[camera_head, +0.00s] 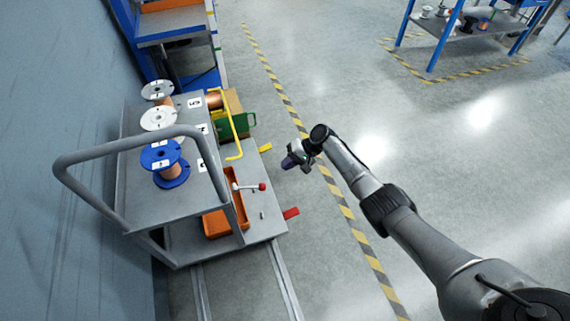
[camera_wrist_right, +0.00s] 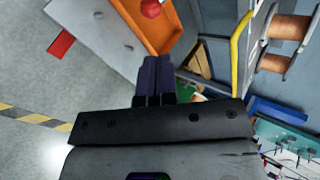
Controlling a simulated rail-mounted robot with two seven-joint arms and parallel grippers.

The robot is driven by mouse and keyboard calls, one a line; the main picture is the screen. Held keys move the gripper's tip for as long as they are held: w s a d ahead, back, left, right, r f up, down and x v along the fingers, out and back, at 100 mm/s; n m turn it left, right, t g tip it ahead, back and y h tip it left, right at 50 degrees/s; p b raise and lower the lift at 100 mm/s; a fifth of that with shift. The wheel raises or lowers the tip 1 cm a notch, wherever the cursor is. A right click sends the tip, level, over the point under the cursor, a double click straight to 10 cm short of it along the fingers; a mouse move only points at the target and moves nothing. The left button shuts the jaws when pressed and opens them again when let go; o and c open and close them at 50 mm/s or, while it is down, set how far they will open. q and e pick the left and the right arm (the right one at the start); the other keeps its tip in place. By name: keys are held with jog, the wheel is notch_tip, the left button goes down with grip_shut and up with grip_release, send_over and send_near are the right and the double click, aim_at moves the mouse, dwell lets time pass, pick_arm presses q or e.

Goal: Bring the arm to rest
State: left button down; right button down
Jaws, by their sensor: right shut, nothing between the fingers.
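My right arm reaches in from the lower right of the head view. Its gripper (camera_head: 290,162) hangs over the floor just right of the grey cart (camera_head: 150,205), apart from it. In the right wrist view the two dark fingers (camera_wrist_right: 152,78) lie side by side, shut with nothing between them. My left gripper is not in view.
A blue-framed workbench (camera_head: 470,22) stands at the far right. The floor between is clear.

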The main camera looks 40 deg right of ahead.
dwell(0.4)
jog(key=w+a+r+n+t+h, duration=0.1)
jog(key=w+r+n+h, duration=0.2)
jog(key=r+n+h, duration=0.75)
jog(key=s+a+r+m+t+p, duration=0.1)
jog(key=s+a+r+t+p, duration=0.2)
jog(key=r, duration=0.4)
jog(key=s+a+r+t+p, duration=0.1)
jog(key=s+a+r, duration=0.2)
jog(key=s+r, duration=0.3)
jog(key=s+a+r+p, duration=0.2)
jog(key=s+a+p, duration=0.15)
jog(key=s, duration=0.35)
jog(key=s+a+r+p, duration=0.2)
jog(key=s+p, duration=0.2)
jog(key=s, duration=0.4)
jog(key=s+a+f+g+y+p, duration=0.1)
jog(key=s+f+g+p, duration=0.25)
jog(key=s, duration=0.65)
jog(key=s+a+f+g+y+p, duration=0.1)
jog(key=s+a+f+g+p, duration=0.3)
jog(key=s, duration=0.6)
notch_tip(320, 180, up, 39)
jog(key=d+t+p, duration=0.2)
jog(key=p, duration=3.6)
jog(key=shift+w, duration=0.15)
